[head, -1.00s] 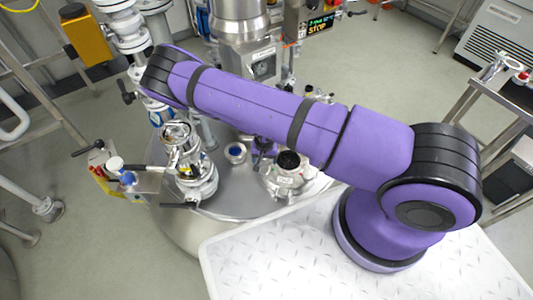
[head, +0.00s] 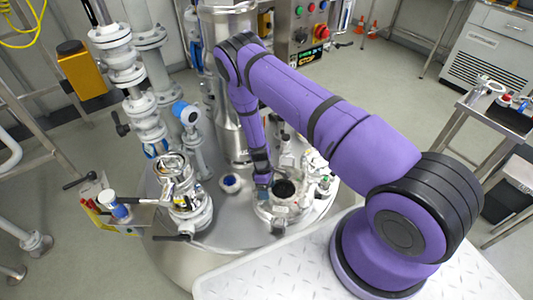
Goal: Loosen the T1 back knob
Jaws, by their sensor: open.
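A steel port with a dark round opening (head: 285,189) sits on the domed vessel lid (head: 235,225), with small clamp fittings around its rim. A light-coloured fitting (head: 287,147) stands behind the port. No T1 label is readable, so I cannot tell which fitting is the T1 back knob. My purple forearm hangs down to the port's left side. My gripper (head: 264,190) is small and low there, close to the port's left rim. It is open, and nothing shows held in it. I cannot tell whether it touches the port.
A valve assembly (head: 185,205) stands left on the lid, with a blue-capped gauge (head: 187,112) behind it. A tall steel column (head: 230,80) rises behind my forearm. A control box (head: 305,30) is at the back. A white tread plate (head: 270,275) lies in front.

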